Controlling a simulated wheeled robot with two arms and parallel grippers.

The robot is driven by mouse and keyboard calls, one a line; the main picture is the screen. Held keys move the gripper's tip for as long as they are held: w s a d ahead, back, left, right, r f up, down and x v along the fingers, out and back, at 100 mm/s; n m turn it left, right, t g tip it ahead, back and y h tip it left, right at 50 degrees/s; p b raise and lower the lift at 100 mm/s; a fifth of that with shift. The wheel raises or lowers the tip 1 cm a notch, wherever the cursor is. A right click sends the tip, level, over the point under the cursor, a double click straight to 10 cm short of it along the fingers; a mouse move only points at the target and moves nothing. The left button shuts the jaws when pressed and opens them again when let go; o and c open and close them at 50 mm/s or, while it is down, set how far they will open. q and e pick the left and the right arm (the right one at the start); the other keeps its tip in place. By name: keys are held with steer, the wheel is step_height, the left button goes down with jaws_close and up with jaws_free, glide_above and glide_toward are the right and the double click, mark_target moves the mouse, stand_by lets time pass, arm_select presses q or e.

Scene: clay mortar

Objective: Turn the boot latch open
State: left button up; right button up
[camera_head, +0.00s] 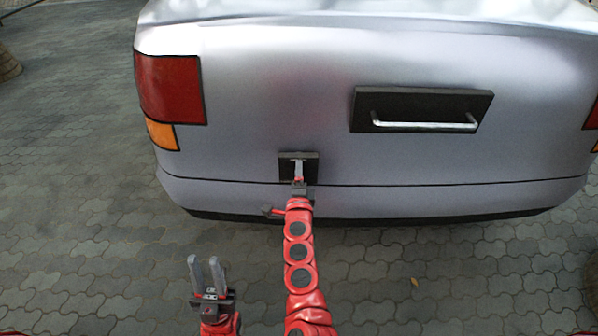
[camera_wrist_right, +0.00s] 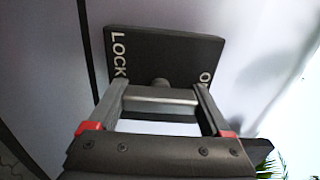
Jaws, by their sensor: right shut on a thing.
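The boot latch is a dark plate (camera_head: 285,160) low on the silver car's rear, left of centre. In the right wrist view the plate (camera_wrist_right: 165,45) carries the word LOCK at left and letters starting with O at right, partly hidden by a finger. A grey latch bar (camera_wrist_right: 160,97) stands off the plate on a round stub and lies crosswise between the fingers. My right gripper (camera_wrist_right: 161,105) is shut on this bar, one finger at each end. In the head view my right gripper (camera_head: 299,174) reaches the plate. My left gripper (camera_head: 204,261) is open and empty, low at left.
The boot lid (camera_head: 300,90) looks closed. A dark panel (camera_head: 365,98) with a silver handle bar (camera_head: 425,125) is right of the latch. A red tail light (camera_head: 170,90) is at left. The paved ground (camera_head: 90,220) around my left gripper is clear.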

steer(key=shift+f, duration=0.1)
stand_by(0.4)
steer(key=o, duration=1.2)
steer(key=shift+c, duration=0.2)
steer(key=shift+s, duration=0.1)
steer(key=s+p, duration=0.1)
steer(key=s, duration=1.6)
steer(key=shift+p, duration=0.3)
steer(key=shift+s, duration=0.1)
